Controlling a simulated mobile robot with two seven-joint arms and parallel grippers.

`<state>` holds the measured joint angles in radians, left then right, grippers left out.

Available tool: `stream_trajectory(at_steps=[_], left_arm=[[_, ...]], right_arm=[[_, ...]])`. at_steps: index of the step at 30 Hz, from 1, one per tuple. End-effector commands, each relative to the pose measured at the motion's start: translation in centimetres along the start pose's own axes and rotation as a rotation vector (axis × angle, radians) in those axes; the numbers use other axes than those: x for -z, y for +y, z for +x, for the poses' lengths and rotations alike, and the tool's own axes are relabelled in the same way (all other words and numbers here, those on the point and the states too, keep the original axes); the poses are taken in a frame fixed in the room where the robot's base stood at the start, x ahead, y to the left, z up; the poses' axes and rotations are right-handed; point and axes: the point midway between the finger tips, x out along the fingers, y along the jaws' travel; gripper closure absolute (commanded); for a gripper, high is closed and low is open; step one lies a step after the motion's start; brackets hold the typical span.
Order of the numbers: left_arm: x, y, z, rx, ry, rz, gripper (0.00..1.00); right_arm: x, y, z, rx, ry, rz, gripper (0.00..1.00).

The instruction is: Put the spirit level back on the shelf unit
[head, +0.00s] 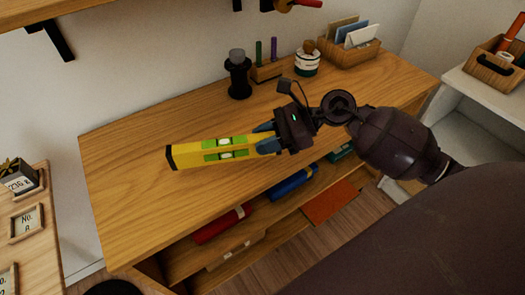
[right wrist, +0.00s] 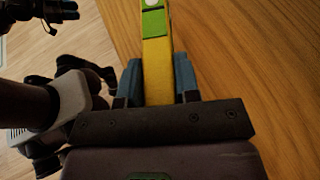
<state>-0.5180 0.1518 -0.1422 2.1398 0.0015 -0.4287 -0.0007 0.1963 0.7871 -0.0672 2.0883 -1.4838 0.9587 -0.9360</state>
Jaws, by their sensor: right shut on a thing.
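The yellow spirit level (head: 205,153) has green windows and a black end cap. My right gripper (head: 265,140) is shut on one end of it, and the level points left in the head view. The level (right wrist: 155,60) also shows between the blue fingers of the right gripper (right wrist: 158,85) in the right wrist view. It is over the front part of a wooden unit's top (head: 140,138); I cannot tell how high. This unit has open shelves below. A dark gripper, apparently my left (right wrist: 62,11), shows small at the wrist view's top left; its opening is unclear.
A black grinder-like object (head: 238,78), a pen holder (head: 266,71), a lidded jar (head: 307,62) and a letter holder (head: 350,52) stand along the back. Red (head: 220,224) and blue (head: 293,184) rolls lie below. A white unit (head: 470,92) stands right. The top's left part is clear.

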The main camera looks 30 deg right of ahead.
Motion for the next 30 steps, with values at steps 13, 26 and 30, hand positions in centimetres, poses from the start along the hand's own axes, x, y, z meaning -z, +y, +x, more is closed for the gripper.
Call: stream_trajectory(at_steps=[13,26,30], left_arm=[[-1.8,-0.3,0.2,-0.001,-0.034,0.011,0.57],[-1.4,-0.1,0.2,0.0,-0.025,0.006,0.57],[-1.3,-0.1,0.3,0.0,-0.022,0.004,0.57]], right_arm=[[4.1,0.0,1.7,0.0,-0.001,0.003,1.0],[4.3,0.0,1.8,0.0,0.0,0.0,0.67],[4.3,0.0,1.8,0.0,0.0,-0.001,0.46]])
